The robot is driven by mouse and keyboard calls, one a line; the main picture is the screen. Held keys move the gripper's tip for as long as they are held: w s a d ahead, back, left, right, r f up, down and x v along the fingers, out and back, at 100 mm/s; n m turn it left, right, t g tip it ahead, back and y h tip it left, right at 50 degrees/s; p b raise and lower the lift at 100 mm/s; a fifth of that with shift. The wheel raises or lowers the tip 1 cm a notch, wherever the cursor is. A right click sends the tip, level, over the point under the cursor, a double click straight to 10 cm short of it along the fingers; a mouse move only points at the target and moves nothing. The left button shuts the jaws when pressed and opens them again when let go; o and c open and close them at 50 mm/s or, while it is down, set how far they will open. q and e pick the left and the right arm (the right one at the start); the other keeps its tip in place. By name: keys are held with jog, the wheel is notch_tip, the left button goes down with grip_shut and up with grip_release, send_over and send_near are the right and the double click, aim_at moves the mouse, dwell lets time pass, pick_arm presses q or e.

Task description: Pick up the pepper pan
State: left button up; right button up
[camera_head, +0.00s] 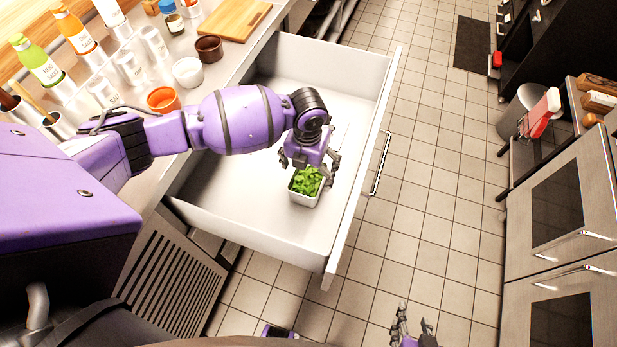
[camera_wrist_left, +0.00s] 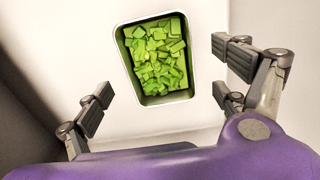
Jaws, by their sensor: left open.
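The pepper pan (camera_head: 305,197) is a small pale metal pan filled with chopped green pieces. It stands in the open drawer, near the drawer's front corner. In the left wrist view the pan (camera_wrist_left: 140,93) lies ahead of the fingers, with bare drawer floor around it. My left gripper (camera_head: 308,168) is over the pan in the head view, fingers spread. In the left wrist view the left gripper (camera_wrist_left: 165,98) is open, with nothing between its fingers. My right gripper (camera_head: 412,330) shows at the bottom edge, low over the floor, partly cut off and away from the pan.
The white drawer (camera_head: 215,215) is pulled out, its walls standing around the pan. The counter at left holds bottles (camera_head: 80,32), an orange bowl (camera_head: 163,99), a white cup (camera_head: 187,72) and a wooden board (camera_head: 225,18). The tiled floor (camera_head: 430,190) at right is clear.

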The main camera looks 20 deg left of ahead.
aim_at(308, 180)
pick_arm(q)
notch_tip(308, 180, down, 5)
jog(key=shift+w+r, duration=0.15)
jog(key=c, duration=1.6)
jog(key=shift+o, duration=0.2)
jog(key=shift+r, duration=0.1)
